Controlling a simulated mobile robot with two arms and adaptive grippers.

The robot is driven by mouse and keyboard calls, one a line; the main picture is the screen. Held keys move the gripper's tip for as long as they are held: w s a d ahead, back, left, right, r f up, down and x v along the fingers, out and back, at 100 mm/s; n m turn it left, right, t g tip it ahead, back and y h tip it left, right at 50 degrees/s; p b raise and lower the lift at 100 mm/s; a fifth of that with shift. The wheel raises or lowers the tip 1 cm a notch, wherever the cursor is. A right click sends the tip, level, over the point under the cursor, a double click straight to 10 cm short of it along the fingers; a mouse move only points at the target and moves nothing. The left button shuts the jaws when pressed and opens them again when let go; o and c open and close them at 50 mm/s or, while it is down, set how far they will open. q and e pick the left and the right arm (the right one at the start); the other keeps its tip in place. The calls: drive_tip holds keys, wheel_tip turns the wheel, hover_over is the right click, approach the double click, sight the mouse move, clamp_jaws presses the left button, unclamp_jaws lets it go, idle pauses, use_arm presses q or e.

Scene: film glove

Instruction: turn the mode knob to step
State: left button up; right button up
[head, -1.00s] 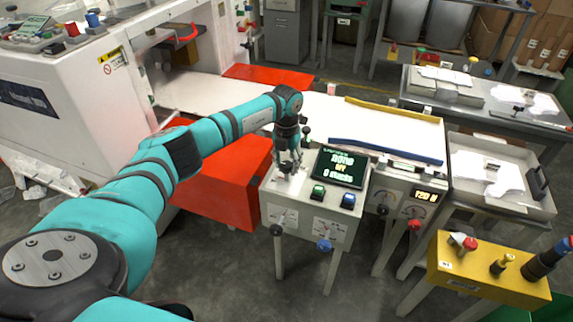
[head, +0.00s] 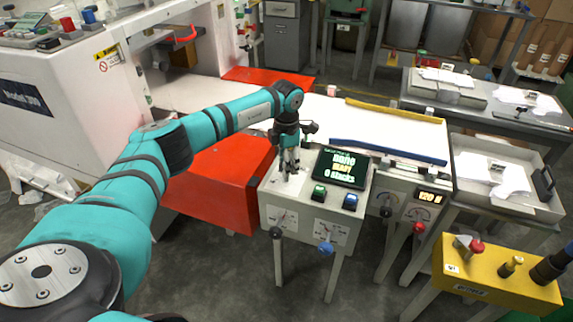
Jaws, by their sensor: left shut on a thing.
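A grey control box (head: 307,206) stands on legs in the middle of the head view. On its top are a tilted dark screen (head: 342,168) with lit text, a green button (head: 319,190) and a blue button (head: 350,201). My left gripper (head: 289,170) points straight down over a pale plate on the box top, left of the screen. It is shut on the mode knob, which its fingers hide almost wholly. I cannot read the knob's pointer or its marks. The screen's small middle line is hard to read. My right gripper is out of view.
An orange-red block (head: 212,185) is left of the box. Behind the box, a white table (head: 385,122) carries a blue bar (head: 385,151) close to the screen. A yellow box (head: 490,270) with knobs stands at lower right. The floor in front is clear.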

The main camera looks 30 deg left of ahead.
use_arm(q)
drive_tip(key=shift+r+m, duration=0.1)
drive_tip(key=shift+m, duration=0.3)
drive_tip(key=o, duration=1.2)
wheel_tip(320, 180, up, 12)
drive_tip(key=shift+f, duration=0.1)
